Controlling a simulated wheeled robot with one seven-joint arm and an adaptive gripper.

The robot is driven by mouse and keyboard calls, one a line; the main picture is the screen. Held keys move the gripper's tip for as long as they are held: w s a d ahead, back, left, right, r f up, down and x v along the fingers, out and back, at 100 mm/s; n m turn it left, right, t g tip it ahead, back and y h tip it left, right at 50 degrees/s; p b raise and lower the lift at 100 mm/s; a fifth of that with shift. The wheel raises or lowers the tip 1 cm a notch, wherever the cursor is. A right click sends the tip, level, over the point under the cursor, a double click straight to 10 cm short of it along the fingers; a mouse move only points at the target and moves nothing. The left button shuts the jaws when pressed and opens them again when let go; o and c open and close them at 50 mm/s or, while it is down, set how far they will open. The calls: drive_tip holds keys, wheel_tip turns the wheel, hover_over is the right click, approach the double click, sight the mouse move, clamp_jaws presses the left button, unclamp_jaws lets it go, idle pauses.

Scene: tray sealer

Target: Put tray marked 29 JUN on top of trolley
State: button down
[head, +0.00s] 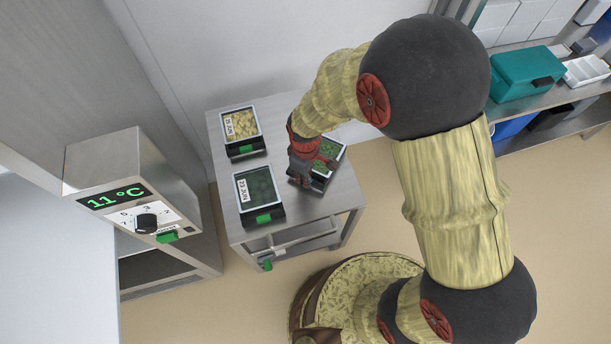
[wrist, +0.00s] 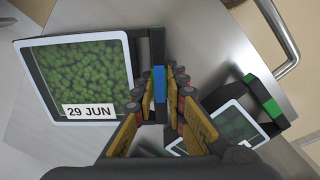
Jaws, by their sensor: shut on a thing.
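The tray marked 29 JUN (wrist: 85,75) has a pale rim, green contents and a dark handle side with a blue patch. My gripper (wrist: 168,85) is shut on that handle in the wrist view. In the head view my gripper (head: 301,172) is over the right part of the steel trolley (head: 290,208), and the green-filled tray (head: 325,160) is partly hidden behind it. The tray is at the trolley top; I cannot tell whether it rests on it or hangs just above.
A yellow-filled tray (head: 241,124) and a dark green tray marked 23 JUN (head: 258,188) stand on the trolley's left side. A machine reading 11 °C (head: 118,170) stands left. A shelf with a teal box (head: 527,76) is at the right. The trolley's front right is bare.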

idle(0.4)
drive_tip(key=c, duration=1.7)
unclamp_jaws()
drive_tip(key=shift+c, duration=0.2)
drive_tip(key=c, duration=0.3)
drive_tip(key=shift+r, duration=0.1)
drive_tip(key=shift+r+p, duration=2.95)
drive_tip(key=shift+r, duration=0.5)
